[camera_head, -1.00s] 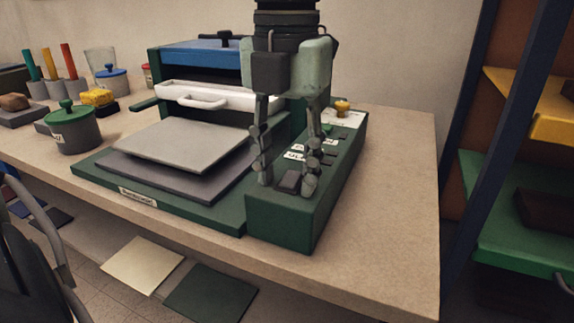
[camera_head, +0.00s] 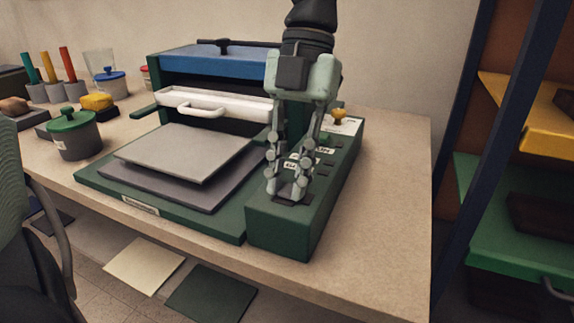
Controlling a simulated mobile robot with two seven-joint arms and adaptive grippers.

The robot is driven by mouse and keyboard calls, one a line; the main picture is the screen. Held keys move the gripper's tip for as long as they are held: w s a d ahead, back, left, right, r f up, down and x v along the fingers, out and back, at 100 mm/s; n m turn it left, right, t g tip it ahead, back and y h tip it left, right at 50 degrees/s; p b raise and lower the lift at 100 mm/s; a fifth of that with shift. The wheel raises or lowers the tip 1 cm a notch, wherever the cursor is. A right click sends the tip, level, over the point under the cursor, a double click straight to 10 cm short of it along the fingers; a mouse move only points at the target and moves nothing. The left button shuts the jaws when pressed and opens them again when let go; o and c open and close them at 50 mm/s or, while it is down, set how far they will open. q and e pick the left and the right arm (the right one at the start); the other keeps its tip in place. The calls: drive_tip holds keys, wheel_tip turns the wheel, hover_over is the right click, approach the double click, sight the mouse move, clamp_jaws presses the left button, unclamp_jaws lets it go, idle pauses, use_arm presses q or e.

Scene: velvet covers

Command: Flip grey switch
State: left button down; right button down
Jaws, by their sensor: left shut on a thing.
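The green control box (camera_head: 280,228) stands at the right end of the press on the bench. In the head view my left gripper (camera_head: 288,190) points down over the near end of the box's top. It is shut on the grey switch, its fingertips low at the switch plate (camera_head: 291,200). The fingers hide most of the switch, so its position cannot be told. Labels (camera_head: 305,162) and further small controls lie behind the fingers, partly hidden. My right gripper is not in view.
The press has a blue top (camera_head: 215,62), a white handled bar (camera_head: 215,102) and grey plates (camera_head: 185,150) left of the box. A yellow knob (camera_head: 339,116) stands at the box's far end. Bench to the right is clear. A shelf rack (camera_head: 515,225) stands beyond.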

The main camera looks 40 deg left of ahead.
use_arm(q)
drive_tip(key=c, duration=1.4)
unclamp_jaws()
drive_tip(key=shift+r, duration=0.1)
drive_tip(key=v, duration=1.2)
